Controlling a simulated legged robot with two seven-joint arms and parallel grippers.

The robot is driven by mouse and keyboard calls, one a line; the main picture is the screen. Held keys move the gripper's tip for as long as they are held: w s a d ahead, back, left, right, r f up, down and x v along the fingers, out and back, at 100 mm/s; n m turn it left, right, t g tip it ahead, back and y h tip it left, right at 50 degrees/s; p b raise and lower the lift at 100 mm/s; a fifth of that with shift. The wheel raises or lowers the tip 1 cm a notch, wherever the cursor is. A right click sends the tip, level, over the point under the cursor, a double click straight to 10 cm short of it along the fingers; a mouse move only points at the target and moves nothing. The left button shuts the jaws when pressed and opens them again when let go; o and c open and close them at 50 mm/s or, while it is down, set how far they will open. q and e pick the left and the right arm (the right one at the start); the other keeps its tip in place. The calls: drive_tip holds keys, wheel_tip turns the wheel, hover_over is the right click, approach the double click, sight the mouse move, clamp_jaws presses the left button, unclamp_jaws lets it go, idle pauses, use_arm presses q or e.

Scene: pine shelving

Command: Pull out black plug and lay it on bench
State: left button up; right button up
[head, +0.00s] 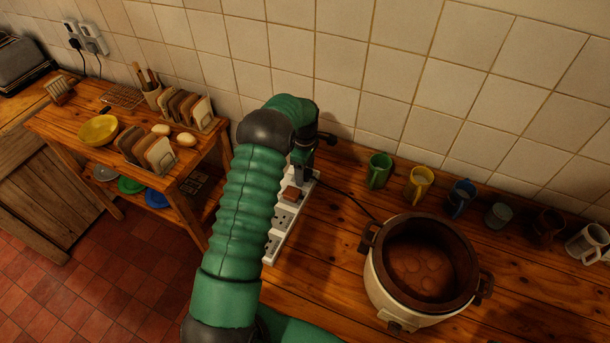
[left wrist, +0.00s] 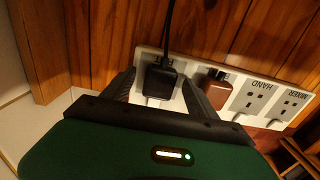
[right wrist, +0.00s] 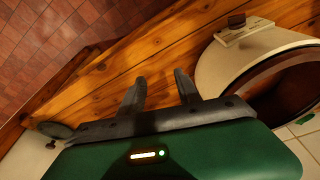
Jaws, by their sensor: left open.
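The black plug (left wrist: 160,82) sits in the left socket of a white power strip (left wrist: 272,88) in the left wrist view, its black cord running up. My left gripper (left wrist: 158,92) is open, with one finger on each side of the plug; whether they touch it I cannot tell. In the head view my left gripper (head: 304,150) is over the far end of the strip (head: 276,246), and the arm hides part of it. My right gripper (right wrist: 159,84) is open and empty above the wooden bench (right wrist: 110,85), near the cooker.
A brown plug (left wrist: 216,90) sits beside the black one. A white slow cooker (head: 425,311) stands on the bench (head: 329,245) right of the strip, with several mugs along the tiled wall behind. Bare bench lies between strip and cooker. A lower table with toast racks stands left.

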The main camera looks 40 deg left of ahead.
use_arm(q)
drive_tip(key=shift+a+f, duration=0.15)
drive_tip(key=shift+a, duration=0.2)
use_arm(e)
drive_tip(key=shift+a+r, duration=0.15)
drive_tip(key=shift+a, duration=0.3)
use_arm(q)
drive_tip(key=shift+d, duration=0.3)
use_arm(e)
drive_tip(key=shift+d, duration=0.4)
use_arm(q)
drive_tip(key=shift+a, duration=0.1)
use_arm(e)
drive_tip(key=shift+a, duration=0.15)
use_arm(q)
drive_tip(key=shift+a, duration=0.15)
drive_tip(key=c, duration=0.5)
clamp_jaws()
use_arm(e)
drive_tip(key=shift+a, duration=0.1)
use_arm(q)
drive_tip(key=shift+r, duration=0.2)
use_arm(e)
drive_tip(key=shift+r, duration=0.1)
